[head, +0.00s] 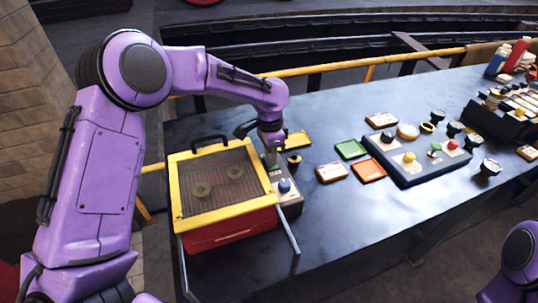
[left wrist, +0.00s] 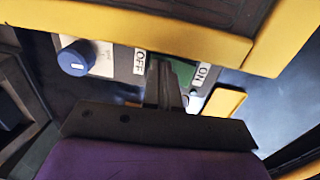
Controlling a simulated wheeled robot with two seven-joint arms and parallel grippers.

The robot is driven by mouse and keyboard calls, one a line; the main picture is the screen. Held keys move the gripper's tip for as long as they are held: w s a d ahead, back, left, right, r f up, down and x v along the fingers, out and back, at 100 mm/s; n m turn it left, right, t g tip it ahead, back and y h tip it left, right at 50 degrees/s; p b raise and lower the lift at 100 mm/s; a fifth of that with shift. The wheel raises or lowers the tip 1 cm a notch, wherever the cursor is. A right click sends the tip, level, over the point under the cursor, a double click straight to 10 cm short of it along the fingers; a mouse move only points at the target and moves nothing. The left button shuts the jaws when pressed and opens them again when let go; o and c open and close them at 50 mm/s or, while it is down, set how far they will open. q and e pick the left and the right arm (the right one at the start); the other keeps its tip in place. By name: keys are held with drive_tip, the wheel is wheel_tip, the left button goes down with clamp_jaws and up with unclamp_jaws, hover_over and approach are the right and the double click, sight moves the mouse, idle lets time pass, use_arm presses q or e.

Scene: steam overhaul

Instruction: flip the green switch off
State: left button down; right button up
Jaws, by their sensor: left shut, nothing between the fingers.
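The grey control box (head: 291,202) stands against the right side of a red box and carries a blue knob (head: 284,186). In the left wrist view the blue knob (left wrist: 76,58) is at upper left, with an OFF label (left wrist: 139,63) and an ON label (left wrist: 203,75) to its right. A green part (left wrist: 184,71), apparently the green switch, shows between the labels, partly hidden by my fingers; its position cannot be told. My left gripper (left wrist: 165,82) is shut and empty, its tips over the area between the labels. Contact cannot be told. My right gripper is out of view.
The red box (head: 232,231) has a yellow-framed mesh lid (head: 250,209) close to my left gripper. A dark panel with knobs and buttons (head: 400,175), an orange tray (head: 369,170) and a green tray (head: 350,149) lie farther right. The front-middle tabletop is clear.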

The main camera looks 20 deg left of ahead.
use_arm(q)
drive_tip(key=shift+w+a+r+p, duration=0.15)
drive_tip(key=shift+w+a+p, duration=0.1)
drive_tip(key=shift+w+p, duration=0.2)
drive_tip(key=shift+w+a, duration=0.2)
drive_tip(key=shift+r, duration=0.2)
drive_tip(key=r+p, duration=0.1)
drive_tip(key=p, duration=0.1)
drive_tip(key=r+p, duration=0.3)
drive_tip(key=p, duration=0.1)
drive_tip(key=shift+w+a+r, duration=0.2)
drive_tip(key=shift+a+r, duration=0.05)
drive_tip(key=shift+a, duration=0.05)
drive_tip(key=shift+w+r+b, duration=0.1)
drive_tip(key=shift+w+b, duration=0.1)
drive_tip(key=shift+b, duration=0.6)
wheel_tip(320, 180, up, 9)
drive_tip(key=a+b, duration=0.1)
drive_tip(key=shift+w+f, duration=0.2)
drive_tip(key=shift+w, duration=0.2)
